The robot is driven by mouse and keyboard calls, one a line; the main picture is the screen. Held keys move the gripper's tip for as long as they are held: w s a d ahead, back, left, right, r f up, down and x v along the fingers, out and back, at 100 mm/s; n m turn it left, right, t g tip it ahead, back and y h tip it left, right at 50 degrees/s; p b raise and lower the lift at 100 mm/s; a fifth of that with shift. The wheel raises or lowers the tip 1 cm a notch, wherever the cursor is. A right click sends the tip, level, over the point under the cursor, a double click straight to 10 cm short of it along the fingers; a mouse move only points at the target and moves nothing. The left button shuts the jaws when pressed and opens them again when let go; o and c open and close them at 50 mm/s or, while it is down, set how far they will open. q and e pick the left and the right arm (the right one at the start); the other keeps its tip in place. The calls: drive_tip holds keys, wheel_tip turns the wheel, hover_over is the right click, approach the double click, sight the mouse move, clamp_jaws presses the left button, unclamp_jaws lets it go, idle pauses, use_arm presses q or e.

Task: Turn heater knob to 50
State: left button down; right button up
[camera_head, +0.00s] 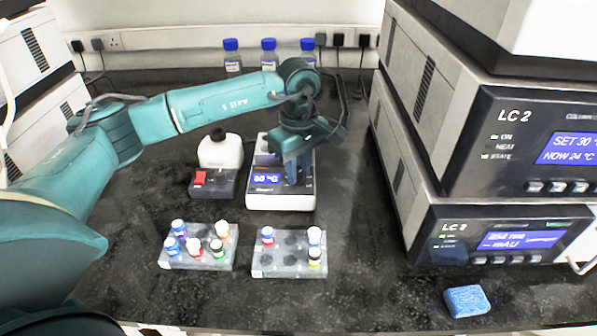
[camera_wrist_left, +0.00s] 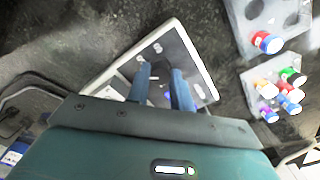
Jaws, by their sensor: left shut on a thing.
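The heater (camera_head: 268,203) is a white box with a dark top panel and a small blue display (camera_head: 266,178); the reading is too small to tell surely. It also shows in the left wrist view (camera_wrist_left: 199,62), tilted, with its dark panel under my fingers. My left gripper (camera_head: 298,182) reaches down from above onto the right part of the heater's front. Its two blue fingers (camera_wrist_left: 160,78) are closed around the knob at the panel. The knob itself is mostly hidden between the fingers, so its setting cannot be seen. My right gripper is in neither view.
Two grey vial racks (camera_head: 168,262) (camera_head: 290,272) stand in front. LC units (camera_head: 420,235) are stacked at right. A blue sponge (camera_head: 466,300) lies front right. Blue-capped bottles (camera_head: 269,58) stand behind.

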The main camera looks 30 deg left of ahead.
sight(299, 173)
use_arm(q)
drive_tip(key=shift+m, duration=0.8)
drive_tip(key=shift+m+b, duration=0.75)
drive_tip(key=shift+m, duration=0.85)
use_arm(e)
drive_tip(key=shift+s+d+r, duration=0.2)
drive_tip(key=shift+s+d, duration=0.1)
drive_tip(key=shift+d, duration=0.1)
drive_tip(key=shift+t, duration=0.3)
use_arm(q)
drive_tip(key=c, duration=1.2)
unclamp_jaws()
drive_tip(key=shift+c, duration=0.2)
wheel_tip(299, 173, up, 13)
drive_tip(key=p, duration=0.1)
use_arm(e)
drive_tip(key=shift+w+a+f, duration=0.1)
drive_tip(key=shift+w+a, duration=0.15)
use_arm(q)
drive_tip(key=shift+r, duration=0.1)
